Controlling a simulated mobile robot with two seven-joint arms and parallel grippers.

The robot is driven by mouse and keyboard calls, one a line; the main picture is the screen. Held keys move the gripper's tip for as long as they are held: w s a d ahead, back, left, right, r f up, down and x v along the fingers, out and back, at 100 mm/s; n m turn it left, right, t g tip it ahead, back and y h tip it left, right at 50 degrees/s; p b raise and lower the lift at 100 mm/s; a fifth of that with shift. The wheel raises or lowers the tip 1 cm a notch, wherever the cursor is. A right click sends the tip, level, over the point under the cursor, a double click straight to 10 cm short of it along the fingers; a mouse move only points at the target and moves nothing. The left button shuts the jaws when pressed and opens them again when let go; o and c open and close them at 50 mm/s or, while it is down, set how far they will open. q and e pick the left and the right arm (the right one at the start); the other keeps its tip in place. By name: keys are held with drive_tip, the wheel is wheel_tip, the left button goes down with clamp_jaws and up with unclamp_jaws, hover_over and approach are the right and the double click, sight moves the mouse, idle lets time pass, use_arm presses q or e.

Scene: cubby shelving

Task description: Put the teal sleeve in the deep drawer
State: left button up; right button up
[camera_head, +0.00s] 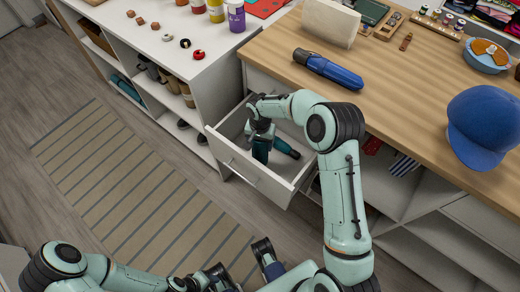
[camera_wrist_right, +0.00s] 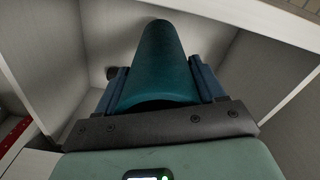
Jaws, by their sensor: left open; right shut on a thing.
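The teal sleeve (camera_wrist_right: 155,65) is a dark teal tube held between the blue fingers of my right gripper (camera_wrist_right: 160,85), extending away from the palm. In the head view my right gripper (camera_head: 262,132) reaches down inside the open drawer (camera_head: 245,170), with the sleeve (camera_head: 261,151) pointing down between its walls. Whether the sleeve touches the drawer floor I cannot tell. My left gripper (camera_head: 244,264) is open and empty at the bottom of the head view, well away from the drawer.
A teal-blue object with a dark end (camera_head: 287,148) lies in the drawer beside the sleeve. A blue folded umbrella (camera_head: 328,68), a beige block (camera_head: 331,22) and a blue cap (camera_head: 484,128) rest on the wooden counter (camera_head: 405,95). A striped rug (camera_head: 125,185) covers the floor.

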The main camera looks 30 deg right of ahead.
drive_tip(key=shift+f, duration=2.45)
drive_tip(key=shift+b, duration=0.3)
drive_tip(key=shift+f, duration=0.2)
drive_tip(key=o, duration=1.3)
drive_tip(key=shift+r, duration=0.2)
wheel_tip(320, 180, up, 12)
drive_tip(key=p, duration=0.1)
